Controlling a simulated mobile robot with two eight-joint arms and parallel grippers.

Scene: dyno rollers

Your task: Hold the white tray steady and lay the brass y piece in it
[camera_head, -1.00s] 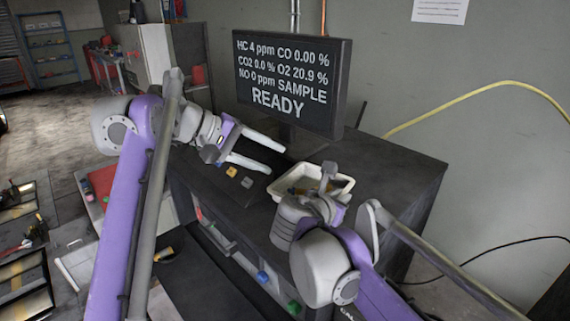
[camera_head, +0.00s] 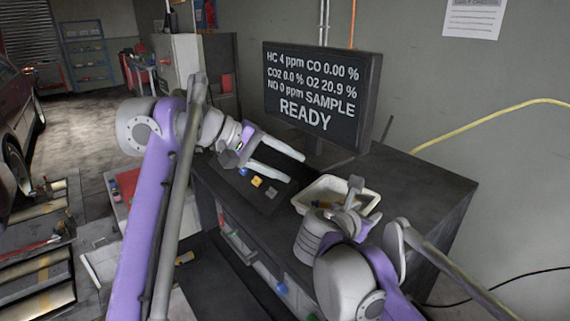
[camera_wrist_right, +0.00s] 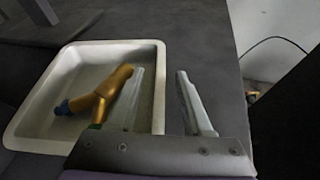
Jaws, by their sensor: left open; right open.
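The white tray (camera_head: 312,192) stands on the dark bench, right of my left gripper; it also shows in the right wrist view (camera_wrist_right: 58,75). The brass y piece (camera_wrist_right: 113,85) lies inside the tray, partly covered by one finger. Small blue (camera_wrist_right: 62,108) and green bits show at its lower ends; I cannot tell if they belong to it. My right gripper (camera_wrist_right: 161,72) is open, one finger over the tray's inside and one outside, with the tray's wall between them. My left gripper (camera_head: 296,169) is open and empty above the bench, left of the tray.
Small yellow (camera_head: 257,182) and grey (camera_head: 271,193) pieces lie on the bench under my left gripper. A monitor (camera_head: 320,95) stands behind the tray. The bench top right of the tray (camera_head: 425,185) is clear. A red car (camera_head: 18,110) is at far left.

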